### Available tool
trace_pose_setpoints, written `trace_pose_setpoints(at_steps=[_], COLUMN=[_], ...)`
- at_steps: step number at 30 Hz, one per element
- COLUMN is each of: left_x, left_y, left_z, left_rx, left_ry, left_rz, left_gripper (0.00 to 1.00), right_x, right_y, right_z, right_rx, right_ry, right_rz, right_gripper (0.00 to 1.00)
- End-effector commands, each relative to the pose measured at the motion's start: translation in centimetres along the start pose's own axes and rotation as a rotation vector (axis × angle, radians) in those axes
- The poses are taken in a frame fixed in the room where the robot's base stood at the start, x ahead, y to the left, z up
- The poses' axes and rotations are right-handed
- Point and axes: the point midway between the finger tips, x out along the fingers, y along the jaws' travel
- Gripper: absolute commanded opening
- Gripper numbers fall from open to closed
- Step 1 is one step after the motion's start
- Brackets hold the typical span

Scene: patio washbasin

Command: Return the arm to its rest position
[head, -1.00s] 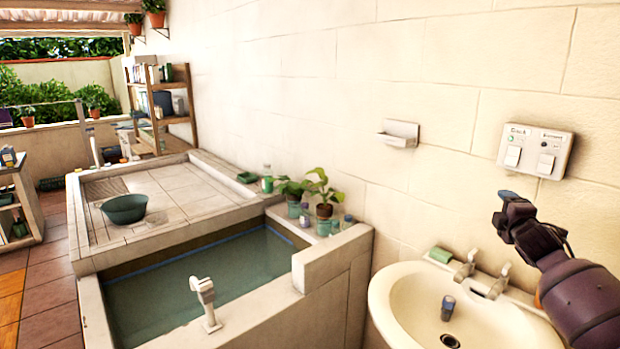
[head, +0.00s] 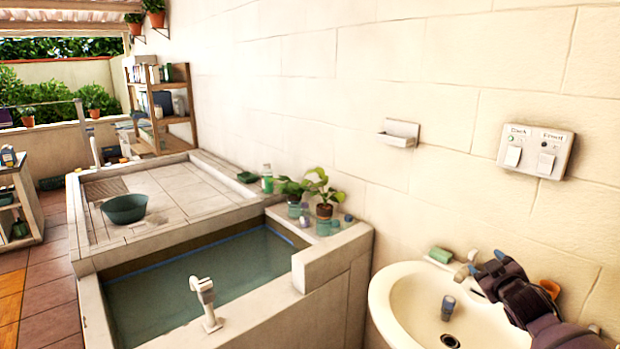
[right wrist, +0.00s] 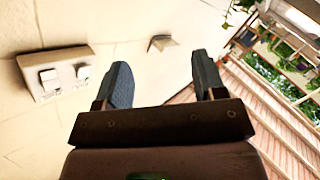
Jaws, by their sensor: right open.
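My right gripper (head: 488,266) is low over the back right of the washbasin (head: 398,302), in front of the taps in the head view. In the right wrist view its two fingers (right wrist: 163,78) stand wide apart with nothing between them. The arm behind it reaches in from the lower right and covers the basin's right side. My left gripper is not in view.
A switch panel (head: 536,151) and a small wall shelf (head: 399,133) are on the wall. A water-filled trough (head: 200,285) stands left.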

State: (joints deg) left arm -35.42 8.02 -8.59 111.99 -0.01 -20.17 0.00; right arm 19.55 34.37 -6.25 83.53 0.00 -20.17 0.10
Motion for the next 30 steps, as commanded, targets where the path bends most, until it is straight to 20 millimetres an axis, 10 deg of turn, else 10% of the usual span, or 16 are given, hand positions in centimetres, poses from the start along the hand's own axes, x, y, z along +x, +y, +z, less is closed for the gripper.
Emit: trace_pose_setpoints(at_steps=[15,30], left_x=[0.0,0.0], left_y=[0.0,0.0], left_z=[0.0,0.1], left_rx=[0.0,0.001], left_ry=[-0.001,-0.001], left_rz=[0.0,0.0], left_gripper=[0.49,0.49], right_x=[-18.3,-34.6], right_y=[-18.9,-26.4], right_z=[13.7,17.0], right_rx=[0.235,0.452], right_ry=[-0.206,-0.382], right_rz=[-0.198,-0.223], right_gripper=[0.64,0.64])
